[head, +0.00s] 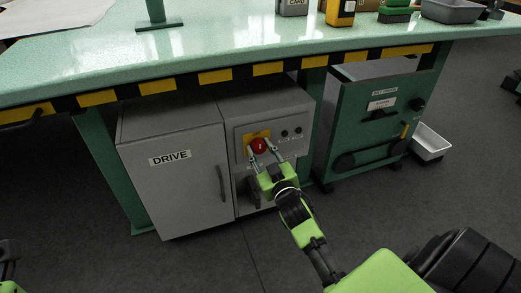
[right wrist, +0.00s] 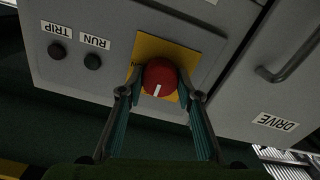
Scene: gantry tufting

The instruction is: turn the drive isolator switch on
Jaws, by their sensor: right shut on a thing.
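The drive isolator switch is a round red knob (head: 259,146) on a yellow plate (head: 247,138), on the front of the grey drive cabinet. In the right wrist view the knob (right wrist: 160,76) has a white mark that runs nearly up and down in that picture, leaning slightly. My right gripper (head: 264,154) is shut on the knob. Its two fingertips (right wrist: 160,95) lie on either side of the knob in the right wrist view. My left gripper is not seen; only a small part of my left side shows at the lower left edge.
The cabinet's left door (head: 172,172) bears a DRIVE label and a handle. Small dark RUN (right wrist: 92,61) and TRIP (right wrist: 57,51) buttons or lamps sit beside the switch. A green table (head: 220,50) with a striped edge overhangs the cabinet. A green unit (head: 375,125) stands to the right.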

